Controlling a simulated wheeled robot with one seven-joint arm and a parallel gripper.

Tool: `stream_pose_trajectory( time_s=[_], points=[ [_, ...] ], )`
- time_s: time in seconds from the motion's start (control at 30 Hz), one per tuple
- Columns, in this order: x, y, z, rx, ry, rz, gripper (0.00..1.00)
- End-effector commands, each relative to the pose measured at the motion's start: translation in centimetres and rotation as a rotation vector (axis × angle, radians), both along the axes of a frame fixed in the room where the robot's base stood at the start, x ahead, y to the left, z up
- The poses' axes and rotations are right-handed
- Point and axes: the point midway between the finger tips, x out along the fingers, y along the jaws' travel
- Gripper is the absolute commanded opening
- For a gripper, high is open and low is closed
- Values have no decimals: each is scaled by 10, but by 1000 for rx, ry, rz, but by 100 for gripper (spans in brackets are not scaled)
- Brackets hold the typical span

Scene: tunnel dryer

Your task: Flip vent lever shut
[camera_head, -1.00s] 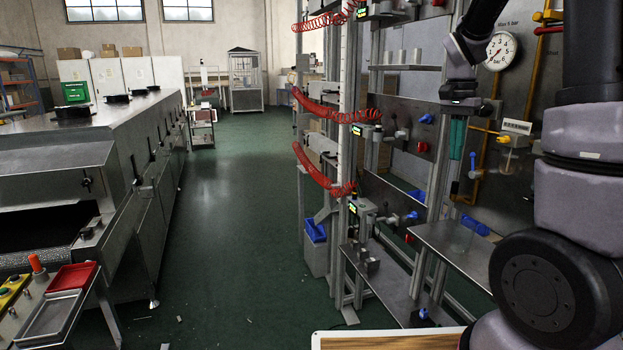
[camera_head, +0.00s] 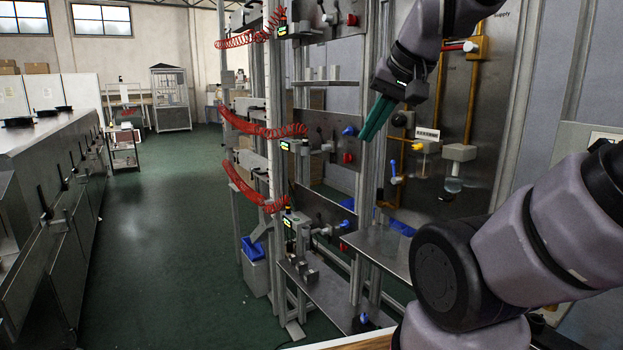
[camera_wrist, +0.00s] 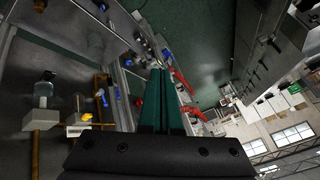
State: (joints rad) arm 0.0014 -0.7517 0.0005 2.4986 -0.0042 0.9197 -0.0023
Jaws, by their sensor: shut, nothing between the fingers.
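Several dark levers (camera_head: 45,203) stand along the side of the steel tunnel dryer (camera_head: 30,150) at the left of the head view. I cannot tell which of them is the vent lever. My gripper (camera_head: 366,136) has green fingers pressed together, pointing down and slightly left. It is empty and in the air in front of the rack at the right, far from the dryer levers. In the wrist view, the shut green fingers (camera_wrist: 160,75) point towards the rack and the green floor, touching nothing that I can see.
A metal rack (camera_head: 278,130) with red coiled hoses (camera_head: 250,128), valves and shelves stands mid-picture. A panel with yellow pipes (camera_head: 468,95) is behind my arm. A wide green floor aisle (camera_head: 180,220) is clear between dryer and rack.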

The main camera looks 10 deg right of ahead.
Motion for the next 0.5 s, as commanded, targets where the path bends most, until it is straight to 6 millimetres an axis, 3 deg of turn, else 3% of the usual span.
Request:
stream_pose_trajectory(
  time_s=[0.13, 0.23, 0.5],
  points=[
    [12, -5, 1, -20, 27, -8, 0],
    [35, -17, 2, -62, 75, -26, 0],
    [133, -62, -12, -263, 228, -104, 0]
  ],
)
